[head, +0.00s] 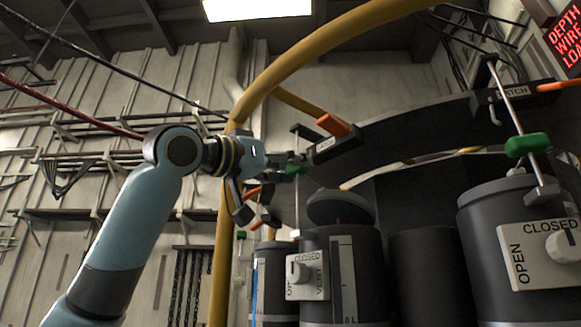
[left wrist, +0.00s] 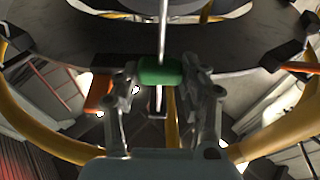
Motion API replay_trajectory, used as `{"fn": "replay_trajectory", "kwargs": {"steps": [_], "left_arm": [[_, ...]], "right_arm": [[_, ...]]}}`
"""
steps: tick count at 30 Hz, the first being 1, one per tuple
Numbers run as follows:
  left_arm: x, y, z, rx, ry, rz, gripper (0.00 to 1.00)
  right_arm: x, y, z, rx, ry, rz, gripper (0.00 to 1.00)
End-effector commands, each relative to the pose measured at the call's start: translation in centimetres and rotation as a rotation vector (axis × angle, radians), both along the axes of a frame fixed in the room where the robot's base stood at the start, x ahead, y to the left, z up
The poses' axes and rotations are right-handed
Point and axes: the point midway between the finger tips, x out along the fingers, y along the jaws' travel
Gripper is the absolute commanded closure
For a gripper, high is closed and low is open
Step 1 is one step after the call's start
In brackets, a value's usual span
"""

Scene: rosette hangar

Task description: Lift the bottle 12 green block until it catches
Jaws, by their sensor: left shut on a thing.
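A green block (head: 301,170) sits on a thin upright rod in the middle of the head view, partly hidden by my left gripper (head: 292,169). In the left wrist view the green block (left wrist: 160,71) lies between my two fingers, which are shut on it from both sides. The rod passes up through the block. A dark catch with an orange end (head: 334,130) is near the top of the rod, above the block. The bottle's number is not readable. My right gripper is not in view.
Another green block (head: 527,144) is on a rod at the right, above a dark bottle with an OPEN/CLOSED plate (head: 540,252). A smaller valve plate (head: 307,275) is on the middle bottle. A yellow pipe (head: 290,62) curves beside my left gripper.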

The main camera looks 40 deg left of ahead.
Motion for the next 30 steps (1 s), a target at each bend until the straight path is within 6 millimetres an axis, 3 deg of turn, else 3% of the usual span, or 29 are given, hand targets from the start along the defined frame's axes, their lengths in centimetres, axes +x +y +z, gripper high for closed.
{"fn": "replay_trajectory", "kwargs": {"steps": [10,19,25,26,30], "left_arm": [[0.0,0.0,2.1,0.0,-0.005,0.0,1.0],[0.0,0.1,3.5,-0.002,-0.008,0.001,1.0],[0.0,0.1,3.4,0.0,-0.004,0.002,1.0],[0.0,0.1,3.3,0.0,-0.003,0.002,0.56],[0.0,0.1,3.3,-0.001,-0.002,0.002,0.37]], "right_arm": [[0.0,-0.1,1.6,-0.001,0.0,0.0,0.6],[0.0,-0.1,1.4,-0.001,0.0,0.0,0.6],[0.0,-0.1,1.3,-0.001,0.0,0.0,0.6],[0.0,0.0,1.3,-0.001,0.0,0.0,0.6],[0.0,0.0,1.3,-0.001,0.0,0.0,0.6]]}}
